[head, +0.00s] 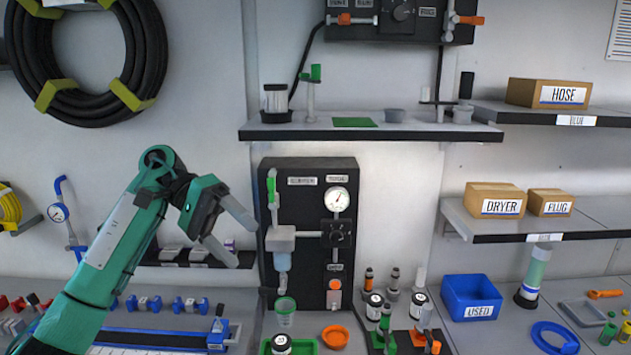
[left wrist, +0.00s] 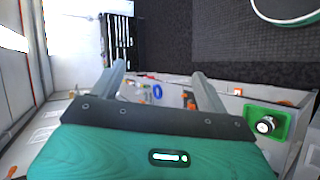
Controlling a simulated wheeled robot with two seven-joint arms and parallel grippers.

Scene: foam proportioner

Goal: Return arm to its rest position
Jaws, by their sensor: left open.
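My left arm (head: 120,235) is green and comes in from the lower left in the head view. Its gripper (head: 238,240) is raised in front of the wall, left of the black proportioner panel (head: 309,255). The two grey fingers are apart with nothing between them. In the left wrist view the gripper (left wrist: 160,80) also shows its fingers spread and empty, with the bench beyond them. My right gripper does not show.
A shelf (head: 370,132) juts out above. A blue bin (head: 473,297) stands right. A hose coil (head: 85,60) hangs upper left.

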